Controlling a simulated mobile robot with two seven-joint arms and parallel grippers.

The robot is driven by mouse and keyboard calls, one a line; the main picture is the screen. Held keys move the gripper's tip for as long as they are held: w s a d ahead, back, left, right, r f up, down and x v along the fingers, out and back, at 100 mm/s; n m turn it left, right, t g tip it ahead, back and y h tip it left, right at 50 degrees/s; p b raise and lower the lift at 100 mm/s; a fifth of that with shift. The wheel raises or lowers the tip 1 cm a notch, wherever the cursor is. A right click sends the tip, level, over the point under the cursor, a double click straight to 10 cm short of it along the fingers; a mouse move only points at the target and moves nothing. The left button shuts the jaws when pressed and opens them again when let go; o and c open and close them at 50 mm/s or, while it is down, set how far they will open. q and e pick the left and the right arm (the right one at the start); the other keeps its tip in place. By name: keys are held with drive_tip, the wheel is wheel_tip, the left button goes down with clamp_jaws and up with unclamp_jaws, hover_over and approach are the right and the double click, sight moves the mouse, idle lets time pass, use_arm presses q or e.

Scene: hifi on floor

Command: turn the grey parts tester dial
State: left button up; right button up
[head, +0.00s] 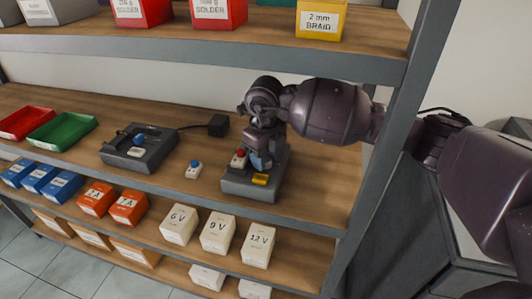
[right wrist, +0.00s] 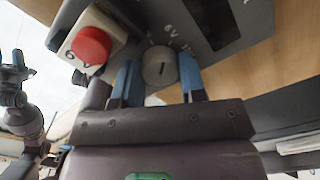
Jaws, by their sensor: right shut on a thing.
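In the head view my right gripper (head: 262,158) is over the tester and hides the dial. My left gripper is not in view.
A red button (right wrist: 90,45) on a pale box is close beside the gripper. Left on the shelf are a blue-buttoned box (head: 194,169), a dark device (head: 138,147) and red and green trays (head: 62,130). A shelf post (head: 378,150) stands right; another shelf is above.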

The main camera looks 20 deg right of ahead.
drive_tip(key=shift+r+m+p, duration=0.2)
drive_tip(key=shift+m+p, duration=0.1)
drive_tip(key=shift+m, duration=0.4)
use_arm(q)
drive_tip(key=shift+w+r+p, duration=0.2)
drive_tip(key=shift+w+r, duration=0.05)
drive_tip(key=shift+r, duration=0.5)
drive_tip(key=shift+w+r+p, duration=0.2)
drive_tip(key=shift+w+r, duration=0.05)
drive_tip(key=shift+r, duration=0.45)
use_arm(e)
drive_tip(key=shift+f+m, duration=0.15)
drive_tip(key=shift+m, duration=0.75)
drive_tip(key=o, duration=0.7)
drive_tip(key=shift+c, duration=0.2)
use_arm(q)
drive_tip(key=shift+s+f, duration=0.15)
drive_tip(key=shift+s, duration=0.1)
